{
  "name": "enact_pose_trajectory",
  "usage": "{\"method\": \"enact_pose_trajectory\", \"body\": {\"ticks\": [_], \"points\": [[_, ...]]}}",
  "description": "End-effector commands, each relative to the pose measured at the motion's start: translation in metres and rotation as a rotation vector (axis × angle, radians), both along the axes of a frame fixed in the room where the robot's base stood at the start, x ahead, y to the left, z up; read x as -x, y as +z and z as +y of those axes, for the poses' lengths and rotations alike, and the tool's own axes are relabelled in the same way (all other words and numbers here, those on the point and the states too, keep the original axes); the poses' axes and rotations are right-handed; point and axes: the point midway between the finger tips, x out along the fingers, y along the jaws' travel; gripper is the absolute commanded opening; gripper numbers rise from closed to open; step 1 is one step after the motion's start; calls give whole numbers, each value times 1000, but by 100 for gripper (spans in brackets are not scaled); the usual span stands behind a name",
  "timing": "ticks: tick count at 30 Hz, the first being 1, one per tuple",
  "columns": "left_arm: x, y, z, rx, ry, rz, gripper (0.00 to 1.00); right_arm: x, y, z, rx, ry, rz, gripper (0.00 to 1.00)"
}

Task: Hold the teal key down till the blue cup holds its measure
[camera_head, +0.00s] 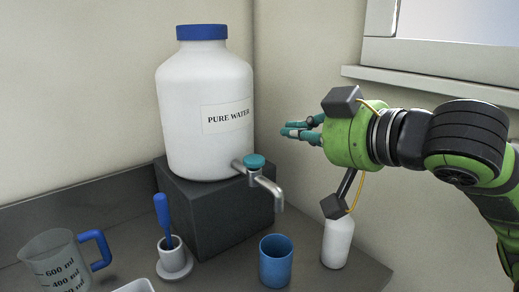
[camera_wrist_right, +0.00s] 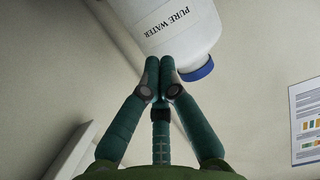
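The teal key (camera_head: 254,161) sits on top of the metal tap (camera_head: 266,187) of a large white bottle marked PURE WATER (camera_head: 205,115). The blue cup (camera_head: 275,262) stands upright on the table below the spout. No stream shows at the spout, and I cannot tell what level is in the cup. My right gripper (camera_head: 288,130) is up and to the right of the key, apart from it and empty. In the right wrist view (camera_wrist_right: 160,65) its teal fingertips are together, with the bottle beyond them. My left gripper is not in view.
The bottle stands on a dark block (camera_head: 215,215). A small white bottle (camera_head: 337,242) is right of the cup, below my right arm. A blue-handled brush (camera_head: 163,215) in a white holder (camera_head: 174,262) and a measuring jug (camera_head: 52,265) are at left. A window sill (camera_head: 430,85) is behind.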

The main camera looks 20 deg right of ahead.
Motion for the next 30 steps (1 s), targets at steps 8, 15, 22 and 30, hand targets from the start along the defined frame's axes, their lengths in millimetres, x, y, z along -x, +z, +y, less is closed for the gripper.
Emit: {"method": "enact_pose_trajectory", "body": {"ticks": [8,15,22,30], "points": [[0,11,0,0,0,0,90,-45,-11,18,-2,4,5,0],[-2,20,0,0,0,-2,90,-89,-27,33,2,1,6,0],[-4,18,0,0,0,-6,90,-86,-58,31,2,-1,2,0],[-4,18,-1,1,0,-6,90,-86,-64,32,1,1,1,0]]}}
